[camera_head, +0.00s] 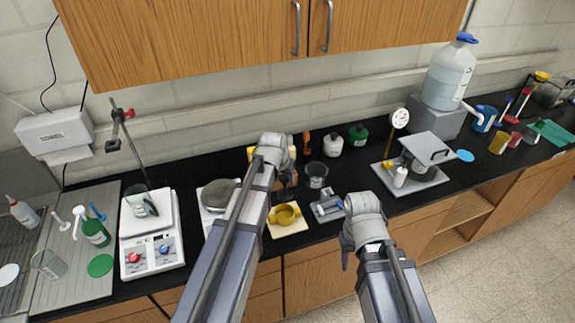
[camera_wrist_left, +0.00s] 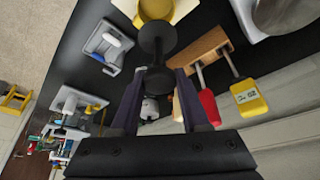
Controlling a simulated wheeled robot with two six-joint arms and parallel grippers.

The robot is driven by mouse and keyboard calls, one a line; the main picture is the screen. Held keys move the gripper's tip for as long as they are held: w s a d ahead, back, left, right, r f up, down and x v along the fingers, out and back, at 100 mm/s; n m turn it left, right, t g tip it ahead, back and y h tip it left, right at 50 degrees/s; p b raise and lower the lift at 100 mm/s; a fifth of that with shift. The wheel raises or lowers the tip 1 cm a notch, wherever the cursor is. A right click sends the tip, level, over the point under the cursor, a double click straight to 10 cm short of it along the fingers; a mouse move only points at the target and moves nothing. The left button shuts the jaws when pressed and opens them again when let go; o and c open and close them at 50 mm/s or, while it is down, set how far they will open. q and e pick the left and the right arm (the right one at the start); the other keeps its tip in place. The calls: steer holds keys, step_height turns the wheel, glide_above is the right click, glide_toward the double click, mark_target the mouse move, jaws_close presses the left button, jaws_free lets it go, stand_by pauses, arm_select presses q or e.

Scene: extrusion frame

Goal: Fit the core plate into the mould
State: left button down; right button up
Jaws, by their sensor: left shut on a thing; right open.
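My left gripper (camera_head: 287,183) is shut on a black part with two round discs joined by a short neck, which I take for the core plate; it shows clearly in the left wrist view (camera_wrist_left: 157,47). The part is held in the air near a yellow round vessel (camera_head: 284,214), which looks like the mould. The vessel stands on a cream board (camera_head: 297,228), and the held part hides some of its edge in the left wrist view (camera_wrist_left: 163,9). My right gripper (camera_head: 346,258) is open and empty at the bench's front edge, right of the vessel.
A grey tray-like fixture (camera_head: 326,209) is right of the vessel. A round grey plate on a white scale (camera_head: 218,194) stands to its left. A wooden tool block (camera_wrist_left: 200,52) is close beside the held part. A glass beaker (camera_head: 316,172) stands behind the fixture.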

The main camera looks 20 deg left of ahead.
mark_target(284, 197)
arm_select(q)
steer(key=shift+s, duration=0.45)
steer(key=shift+w+f+b, duration=0.2)
steer(key=shift+f+b, duration=0.3)
steer(key=shift+b, duration=0.1)
step_height(284, 197, down, 10)
steer(key=b, duration=1)
arm_select(e)
step_height(284, 197, down, 11)
steer(key=shift+s, duration=0.25)
arm_select(q)
steer(key=shift+r, duration=0.1)
steer(key=shift+c, duration=1.6)
jaws_free()
arm_select(e)
steer(key=shift+r, duration=0.1)
arm_select(q)
step_height(284, 197, up, 7)
steer(key=p, duration=0.7)
steer(key=shift+r, duration=0.1)
arm_select(e)
step_height(284, 197, up, 7)
